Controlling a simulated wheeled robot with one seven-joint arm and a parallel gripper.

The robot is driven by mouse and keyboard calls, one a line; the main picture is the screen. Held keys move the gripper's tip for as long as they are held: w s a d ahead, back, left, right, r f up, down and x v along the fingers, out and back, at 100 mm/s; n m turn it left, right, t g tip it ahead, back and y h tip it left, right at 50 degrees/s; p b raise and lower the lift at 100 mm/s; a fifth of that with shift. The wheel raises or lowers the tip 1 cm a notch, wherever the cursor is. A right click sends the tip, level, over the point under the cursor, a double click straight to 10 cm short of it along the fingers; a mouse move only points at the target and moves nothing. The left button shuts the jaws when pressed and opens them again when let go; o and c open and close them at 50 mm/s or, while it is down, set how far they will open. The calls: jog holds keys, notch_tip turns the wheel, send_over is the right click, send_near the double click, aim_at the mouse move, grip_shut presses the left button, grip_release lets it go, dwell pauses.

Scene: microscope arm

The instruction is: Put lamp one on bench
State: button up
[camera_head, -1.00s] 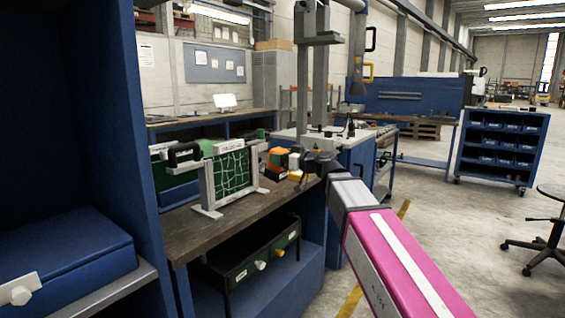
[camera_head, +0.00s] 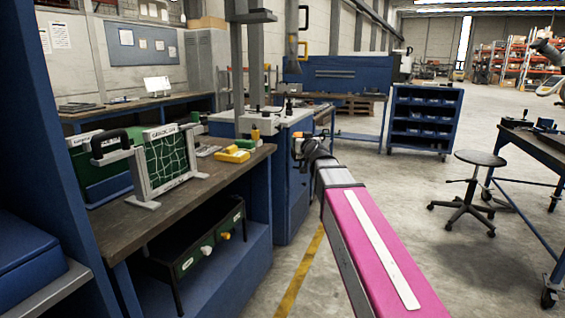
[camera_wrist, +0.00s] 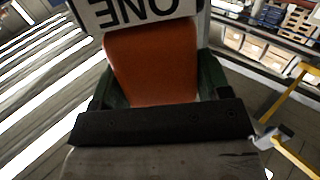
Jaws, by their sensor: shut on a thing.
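Lamp one (camera_wrist: 150,65) fills the middle of the wrist view, an orange body with a white sign (camera_wrist: 135,12) reading "ONE" upside down. My gripper (camera_wrist: 158,88) is shut on it, with dark fingers at both sides of the orange body. In the head view my gripper (camera_head: 298,147) is small at the far end of my pink arm, and the lamp there is mostly hidden. It is held in the air, past the right end of the near workbench (camera_head: 120,222). Another dark-topped bench (camera_head: 545,150) stands at the right edge.
A black stool (camera_head: 468,190) stands before the right bench. A blue bin cart (camera_head: 425,120) is behind. Open floor lies between.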

jog(key=w+d+r+m+h, duration=0.1)
jog(key=d+h, duration=0.3)
jog(key=d, duration=0.7)
jog(key=shift+w+r+m, duration=0.15)
jog(key=shift+w+m, duration=0.05)
jog(key=shift+m, duration=0.6)
jog(key=shift+w+d, duration=0.1)
